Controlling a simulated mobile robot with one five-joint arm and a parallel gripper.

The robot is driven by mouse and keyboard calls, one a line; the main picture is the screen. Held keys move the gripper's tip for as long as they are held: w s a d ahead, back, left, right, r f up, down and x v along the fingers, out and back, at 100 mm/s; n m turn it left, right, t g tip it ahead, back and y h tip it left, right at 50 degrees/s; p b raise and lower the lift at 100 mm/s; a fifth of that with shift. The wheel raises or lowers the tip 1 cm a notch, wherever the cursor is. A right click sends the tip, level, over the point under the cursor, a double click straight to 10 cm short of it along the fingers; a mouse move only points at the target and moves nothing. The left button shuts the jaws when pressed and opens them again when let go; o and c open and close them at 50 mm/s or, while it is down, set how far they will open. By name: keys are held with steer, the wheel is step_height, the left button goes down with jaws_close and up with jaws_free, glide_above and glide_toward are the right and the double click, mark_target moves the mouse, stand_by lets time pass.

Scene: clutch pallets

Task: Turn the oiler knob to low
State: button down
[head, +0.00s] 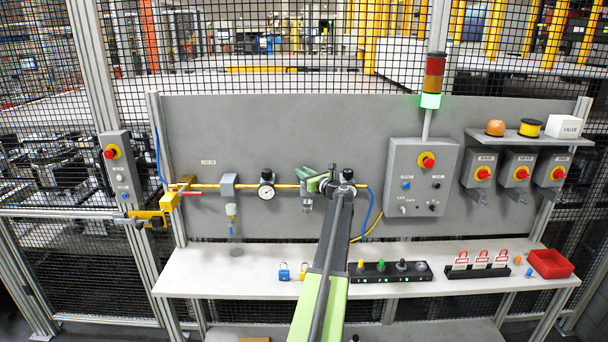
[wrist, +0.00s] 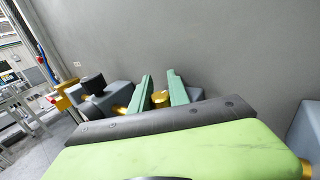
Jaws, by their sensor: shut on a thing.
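The oiler (head: 307,204) hangs on the yellow air line of the grey panel in the head view, with a small clear bowl below. My gripper (head: 318,179) is at its top, its green fingers covering most of it and hiding the knob. In the wrist view the two green fingers of my gripper (wrist: 160,86) stand on either side of a brass-coloured part (wrist: 160,99). They are shut on the oiler knob. The knob's mark and the low setting cannot be read.
A round gauge (head: 266,184) and a filter block (head: 228,185) sit left of the oiler. A blue hose (head: 369,210) drops to its right, before the grey control box (head: 422,155). The white bench (head: 220,258) below holds blue and yellow padlocks.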

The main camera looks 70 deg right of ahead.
steer(key=shift+n+t+y, duration=0.7)
steer(key=shift+n+y, duration=0.3)
steer(key=shift+y, duration=0.3)
steer(key=shift+a, duration=0.15)
steer(key=c, duration=1.5)
jaws_free()
steer(key=v, duration=1.7)
steer(key=shift+s, duration=0.3)
